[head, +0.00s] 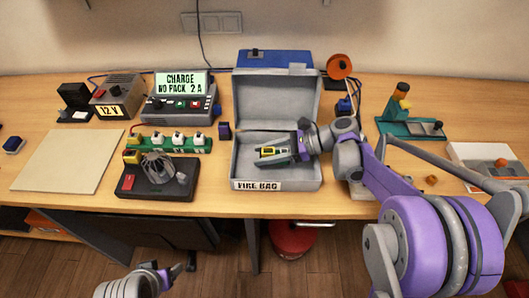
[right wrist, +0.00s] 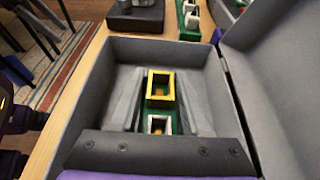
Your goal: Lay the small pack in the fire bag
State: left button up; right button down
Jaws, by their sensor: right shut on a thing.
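The fire bag (head: 277,184) is a grey open box with its lid up, near the table's front edge. It fills much of the right wrist view (right wrist: 75,110). My right gripper (head: 275,157) is down inside the bag, its fingers shut on the small pack (head: 267,151). In the right wrist view the pack (right wrist: 160,90) is green with a yellow connector and a white one, between the two grey fingers. The bag's floor is just beneath; I cannot tell whether the pack touches it. My left gripper (head: 174,272) is low in front of the table; its jaw opening is unclear.
A charger (head: 181,105) reading "CHARGE NO PACK 2 A" stands left of the bag. A green connector board (head: 172,142) and a black stand with a red switch (head: 150,188) are nearby. A blue box (head: 275,58) stands behind the lid. A pale mat (head: 68,160) lies clear at left.

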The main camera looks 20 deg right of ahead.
jog(key=shift+f, duration=0.3)
jog(key=shift+c, duration=1.8)
grip_release()
jog(key=shift+r, duration=0.3)
jog(key=v, duration=1.2)
jog(key=shift+r, duration=0.35)
